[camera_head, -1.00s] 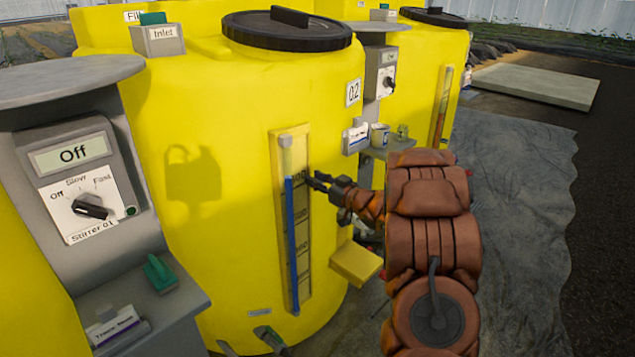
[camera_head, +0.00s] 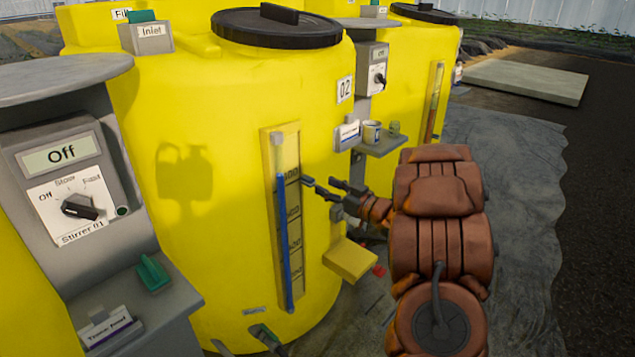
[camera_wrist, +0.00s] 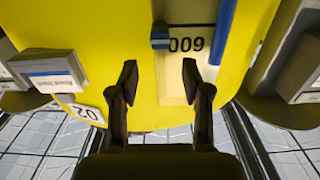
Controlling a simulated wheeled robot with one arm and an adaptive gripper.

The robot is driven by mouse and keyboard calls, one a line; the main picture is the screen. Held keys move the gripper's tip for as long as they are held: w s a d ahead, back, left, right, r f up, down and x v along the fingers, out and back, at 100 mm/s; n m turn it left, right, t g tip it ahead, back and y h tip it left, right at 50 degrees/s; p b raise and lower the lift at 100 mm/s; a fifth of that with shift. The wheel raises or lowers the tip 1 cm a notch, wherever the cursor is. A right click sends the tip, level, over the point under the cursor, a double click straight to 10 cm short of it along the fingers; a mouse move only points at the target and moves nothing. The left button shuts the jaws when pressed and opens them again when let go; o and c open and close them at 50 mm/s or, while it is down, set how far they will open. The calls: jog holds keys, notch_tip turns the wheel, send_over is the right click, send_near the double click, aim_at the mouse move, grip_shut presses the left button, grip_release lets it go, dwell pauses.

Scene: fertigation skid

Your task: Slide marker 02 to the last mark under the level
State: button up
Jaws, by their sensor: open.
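Tank 02 is the yellow tank (camera_head: 210,110) in the middle of the head view. Its upright scale plate (camera_head: 293,150) carries a clear tube with a blue liquid column (camera_head: 284,240), whose top is near the uppermost mark. In the wrist view the scale is upside down; a small blue and grey block (camera_wrist: 160,38), apparently marker 02, sits at the plate's edge beside the number 600. The blue column (camera_wrist: 223,30) ends slightly above that number on the tank. My gripper (camera_head: 318,184) is open beside the plate's upper right edge. Its fingertips (camera_wrist: 160,66) are apart and empty, with the block beyond them.
A yellow ledge (camera_head: 350,258) projects from the tank below my gripper. The Stirrer 01 control box (camera_head: 70,190), reading Off, stands at left. Dark sheeting (camera_head: 500,190) covers the floor at right.

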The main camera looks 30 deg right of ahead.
jog(key=shift+v, duration=2.15)
jog(key=shift+w, duration=0.1)
